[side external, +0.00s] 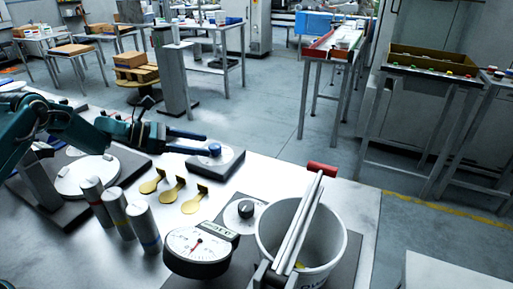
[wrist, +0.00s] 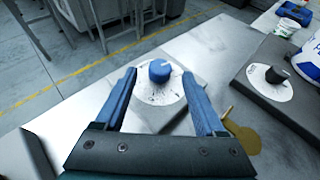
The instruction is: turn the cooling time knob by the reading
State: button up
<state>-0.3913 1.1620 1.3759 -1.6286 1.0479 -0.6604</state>
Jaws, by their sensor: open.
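A blue knob (side external: 214,149) stands on a plate (side external: 228,162) near the far edge of the table; in the wrist view the blue knob (wrist: 159,71) has a white dial (wrist: 161,91) around it. A black knob (side external: 246,210) on a white dial is nearer the front and also shows in the wrist view (wrist: 276,75). I cannot read which knob is for cooling time. A round gauge (side external: 190,247) with a red needle faces up; its figures are too small to read. My gripper (side external: 206,144) is open, its blue fingers on either side of the blue knob; contact cannot be told.
Several yellow tags (side external: 173,189) and capped grey cylinders (side external: 117,212) are left of centre. Bare table lies between the tags and the black knob.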

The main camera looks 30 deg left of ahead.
aim_at(211, 146)
jog(key=shift+x, duration=2.45)
grip_shut()
